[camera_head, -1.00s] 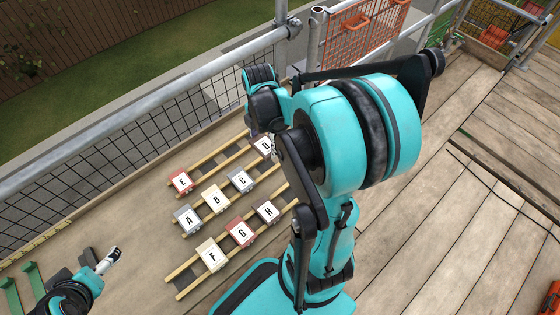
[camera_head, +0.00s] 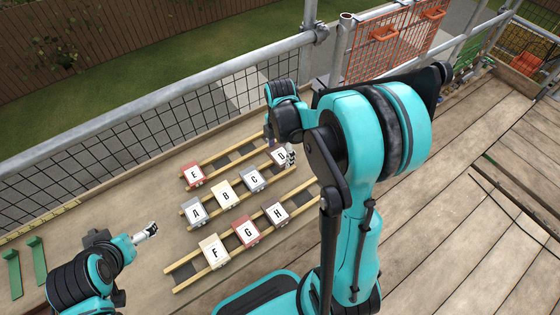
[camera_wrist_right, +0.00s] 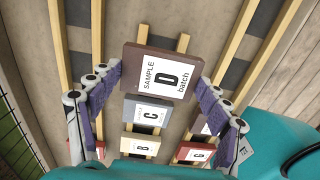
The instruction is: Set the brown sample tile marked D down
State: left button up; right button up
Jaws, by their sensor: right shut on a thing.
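The brown sample tile marked D (camera_wrist_right: 130,66) is between the two fingers of my right gripper (camera_wrist_right: 158,92) in the right wrist view, its label facing the camera. In the head view tile D (camera_head: 280,157) shows at the far right end of the A, B, C row, just past grey tile C (camera_head: 252,180). My right gripper (camera_head: 281,151) is shut on it. It looks larger than tile C in the wrist view, so it seems held above the battens (camera_wrist_right: 183,42); contact is hidden. My left gripper (camera_head: 147,231) is far off at the left, with no tile at it; its finger gap is too small to read.
Tiles A (camera_head: 197,211) and B (camera_head: 226,195) share the row with C. Red tile E (camera_head: 193,174) lies on the back battens; F (camera_head: 213,251), G (camera_head: 245,231) and H (camera_head: 276,214) lie on the front ones. A mesh guardrail (camera_head: 190,125) runs behind. Green brackets (camera_head: 38,262) lie at left.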

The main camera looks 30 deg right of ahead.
aim_at(280, 154)
notch_tip(280, 154, down, 4)
jog(key=shift+w+f+b, duration=0.15)
jog(key=shift+b, duration=0.85)
jog(key=shift+f+b, duration=0.35)
jog(key=shift+f, duration=0.05)
jog(key=o, duration=1.3)
jog(key=shift+r, duration=0.1)
